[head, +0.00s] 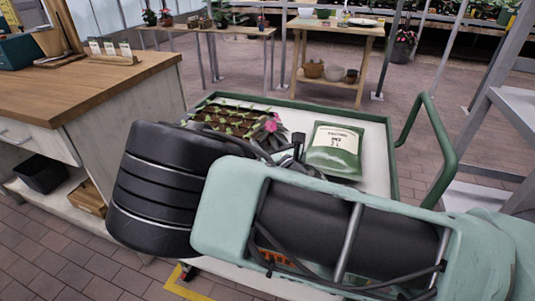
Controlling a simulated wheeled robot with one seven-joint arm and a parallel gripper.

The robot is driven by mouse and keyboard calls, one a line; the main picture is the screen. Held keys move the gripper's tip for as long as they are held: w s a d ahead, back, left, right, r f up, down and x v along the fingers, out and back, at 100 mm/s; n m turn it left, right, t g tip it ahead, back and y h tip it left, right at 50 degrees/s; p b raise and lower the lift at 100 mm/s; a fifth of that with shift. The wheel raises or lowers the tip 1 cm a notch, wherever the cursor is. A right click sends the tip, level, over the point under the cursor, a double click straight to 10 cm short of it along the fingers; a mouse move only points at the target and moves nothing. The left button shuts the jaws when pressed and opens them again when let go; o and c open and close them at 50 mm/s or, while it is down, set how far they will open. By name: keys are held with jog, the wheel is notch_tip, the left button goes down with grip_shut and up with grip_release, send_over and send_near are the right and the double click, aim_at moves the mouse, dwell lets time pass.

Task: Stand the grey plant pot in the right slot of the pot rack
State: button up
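My arm fills the front of the head view and hides much of the cart behind it. A small dark part at the arm's upper edge may belong to my gripper; its fingers cannot be made out. I can make out no pot rack with slots; part of the cart is hidden by my arm.
A green-rimmed cart (378,122) with a green handle (441,148) stands ahead, bearing a seedling tray (228,118), a pink flower (271,124) and a green bag (335,152). A wooden counter (75,91) stands left. Brick floor (240,73) lies open beyond the cart.

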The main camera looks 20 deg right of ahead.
jog(key=shift+f, duration=1.85)
jog(key=shift+f+b, duration=0.2)
jog(key=shift+b, duration=0.15)
jog(key=o, duration=1)
jog(key=shift+r, duration=0.15)
